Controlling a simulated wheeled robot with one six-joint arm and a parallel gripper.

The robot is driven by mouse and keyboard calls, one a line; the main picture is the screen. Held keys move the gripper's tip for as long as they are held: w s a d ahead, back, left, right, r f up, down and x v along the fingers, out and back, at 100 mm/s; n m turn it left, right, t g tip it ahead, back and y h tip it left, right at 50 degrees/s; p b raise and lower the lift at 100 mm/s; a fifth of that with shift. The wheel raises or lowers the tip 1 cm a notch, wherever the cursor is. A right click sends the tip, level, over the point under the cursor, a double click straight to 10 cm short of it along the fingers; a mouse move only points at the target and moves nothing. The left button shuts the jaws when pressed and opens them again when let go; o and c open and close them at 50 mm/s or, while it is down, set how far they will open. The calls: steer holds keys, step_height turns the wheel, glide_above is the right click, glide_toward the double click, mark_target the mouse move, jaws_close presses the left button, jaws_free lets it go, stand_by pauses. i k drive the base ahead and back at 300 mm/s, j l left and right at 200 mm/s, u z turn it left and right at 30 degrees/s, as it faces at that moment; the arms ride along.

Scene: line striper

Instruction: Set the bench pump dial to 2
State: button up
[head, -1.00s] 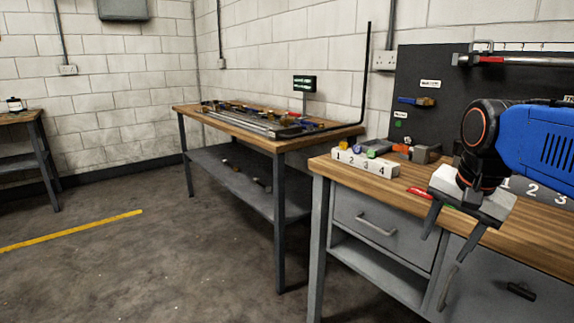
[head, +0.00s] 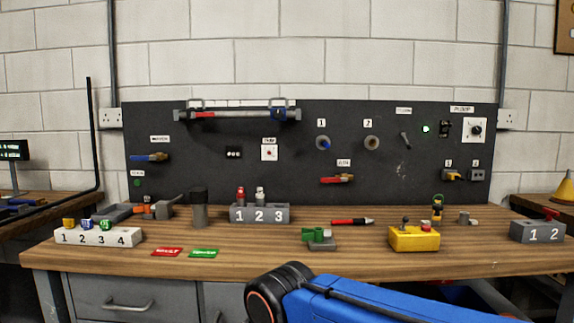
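A dial (head: 475,130) with a dark round knob on a white square plate is at the upper right of the dark panel in the head view. A small label sits above it, but its lettering is too small to read. The marks around the knob and its setting are also too small to read. My gripper is out of view; only my blue arm link shows at the bottom, in front of the bench and well below the dial.
The wooden bench (head: 300,262) stands before the dark panel (head: 215,190). On it are a white numbered block (head: 98,238), a grey numbered block (head: 259,214), a yellow control box (head: 414,239) and a red pen (head: 352,222). A black switch (head: 445,129) is left of the dial.

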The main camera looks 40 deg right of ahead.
mark_target(475, 130)
steer(key=z, duration=2.45)
steer(key=k+l, duration=0.3)
steer(key=k, duration=0.15)
steer(key=i+j, duration=0.3)
steer(key=i, duration=0.15)
